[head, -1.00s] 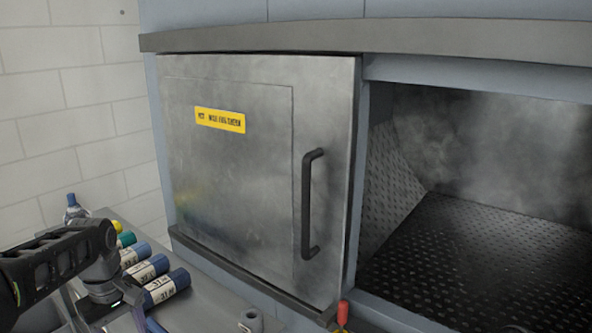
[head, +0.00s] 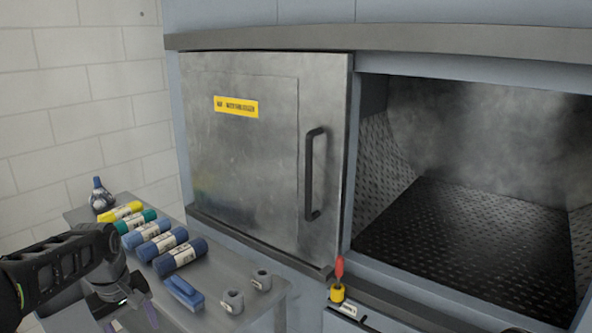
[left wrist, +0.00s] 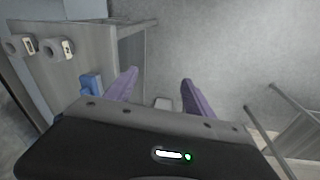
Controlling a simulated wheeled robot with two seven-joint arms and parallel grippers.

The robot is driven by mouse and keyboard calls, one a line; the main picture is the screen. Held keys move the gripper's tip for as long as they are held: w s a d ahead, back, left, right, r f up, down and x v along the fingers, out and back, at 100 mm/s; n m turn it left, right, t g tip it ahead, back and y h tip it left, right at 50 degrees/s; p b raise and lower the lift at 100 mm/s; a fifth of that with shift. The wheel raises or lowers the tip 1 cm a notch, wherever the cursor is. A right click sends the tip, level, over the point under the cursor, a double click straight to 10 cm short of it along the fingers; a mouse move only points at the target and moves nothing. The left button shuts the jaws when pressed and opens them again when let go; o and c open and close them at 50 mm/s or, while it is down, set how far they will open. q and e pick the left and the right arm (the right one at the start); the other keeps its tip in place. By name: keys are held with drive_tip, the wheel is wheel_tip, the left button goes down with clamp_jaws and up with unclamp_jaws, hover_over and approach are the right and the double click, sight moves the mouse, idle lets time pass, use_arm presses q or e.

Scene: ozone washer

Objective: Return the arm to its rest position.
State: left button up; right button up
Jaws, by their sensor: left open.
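My left arm comes in from the left in the head view, and its gripper (head: 134,318) is low beside the near left edge of the grey side table, partly cut off by the bottom of the picture. In the left wrist view the gripper (left wrist: 158,92) has its two purple fingers spread apart with nothing between them. The floor shows beyond the fingertips, with the table to the left. My right gripper is not in view.
The washer's metal door (head: 245,150) stands beside an open, steamy chamber (head: 460,230).

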use_arm(q)
drive_tip(key=w+d+f+m+t+h, duration=0.1)
drive_tip(key=w+d+f+m+t, duration=0.15)
drive_tip(key=d+f, duration=0.4)
drive_tip(key=w+d+f+m+t+h, duration=0.1)
drive_tip(key=w+d+f+m, duration=0.15)
drive_tip(key=d+f, duration=0.35)
drive_tip(key=s+d+f+m, duration=0.1)
drive_tip(key=s+d+f, duration=0.2)
drive_tip(key=f, duration=0.3)
drive_tip(key=s+d+f+m, duration=0.1)
drive_tip(key=s+d+f, duration=0.2)
drive_tip(key=f, duration=0.2)
drive_tip(key=s+d+f+g, duration=0.1)
drive_tip(key=s+d+f, duration=0.2)
drive_tip(key=s, duration=0.5)
drive_tip(key=s+d+f+g+h, duration=0.1)
drive_tip(key=s+d+f, duration=0.3)
drive_tip(key=s, duration=0.4)
drive_tip(key=s+d+f+g+h, duration=0.1)
drive_tip(key=s+d+f+g, duration=0.1)
drive_tip(key=s+f, duration=0.4)
drive_tip(key=shift+s+d+m+g, duration=0.4)
drive_tip(key=shift+s+d, duration=0.45)
drive_tip(key=shift+s, duration=0.35)
